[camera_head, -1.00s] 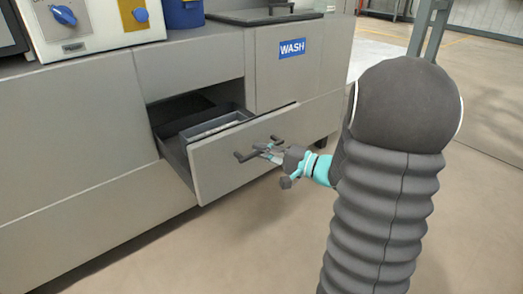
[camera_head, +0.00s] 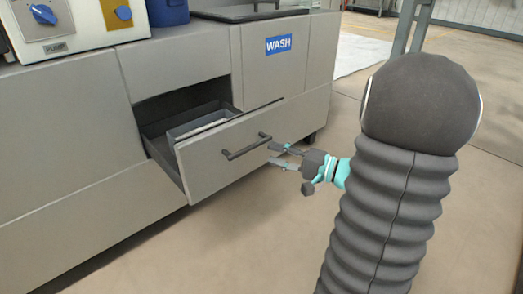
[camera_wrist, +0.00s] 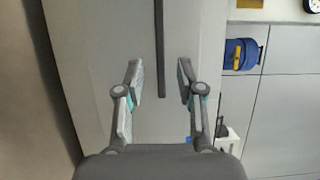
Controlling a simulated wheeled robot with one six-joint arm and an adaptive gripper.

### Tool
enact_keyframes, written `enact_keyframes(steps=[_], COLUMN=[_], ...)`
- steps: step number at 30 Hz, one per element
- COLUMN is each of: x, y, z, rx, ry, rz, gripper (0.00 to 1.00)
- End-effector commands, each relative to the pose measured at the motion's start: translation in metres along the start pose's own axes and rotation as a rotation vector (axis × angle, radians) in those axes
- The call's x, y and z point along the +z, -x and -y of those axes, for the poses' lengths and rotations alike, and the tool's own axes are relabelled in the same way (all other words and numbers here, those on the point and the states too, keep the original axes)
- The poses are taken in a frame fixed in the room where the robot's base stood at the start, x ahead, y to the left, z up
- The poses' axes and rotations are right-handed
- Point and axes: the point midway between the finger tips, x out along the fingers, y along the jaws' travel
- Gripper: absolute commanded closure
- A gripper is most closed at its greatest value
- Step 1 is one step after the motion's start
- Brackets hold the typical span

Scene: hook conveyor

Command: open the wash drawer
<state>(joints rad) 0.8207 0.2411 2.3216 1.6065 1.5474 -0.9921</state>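In the wrist view the drawer front (camera_wrist: 110,25) fills the middle. The handle (camera_wrist: 160,45) runs down between the spread fingers of my gripper (camera_wrist: 158,68) in the picture, lying beyond them.
The grey cabinet (camera_head: 60,140) continues left and right of the drawer. A blue container (camera_head: 168,12) and a control box with blue knobs (camera_head: 75,25) stand on top. The floor (camera_head: 255,240) in front of the drawer is clear.

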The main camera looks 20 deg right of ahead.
Motion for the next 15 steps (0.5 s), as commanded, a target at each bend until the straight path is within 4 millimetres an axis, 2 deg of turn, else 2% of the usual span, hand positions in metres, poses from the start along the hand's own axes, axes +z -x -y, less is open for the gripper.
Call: enact_keyframes(steps=[1,6,15], x=[-0.001,-0.001,0.000], y=[0.010,0.031,0.042], z=[0.000,0.000,0.000], rx=[0.000,0.000,0.000], ry=[0.000,0.000,0.000], rz=[-0.004,-0.002,0.001], gripper=[0.62,0.62,0.62])
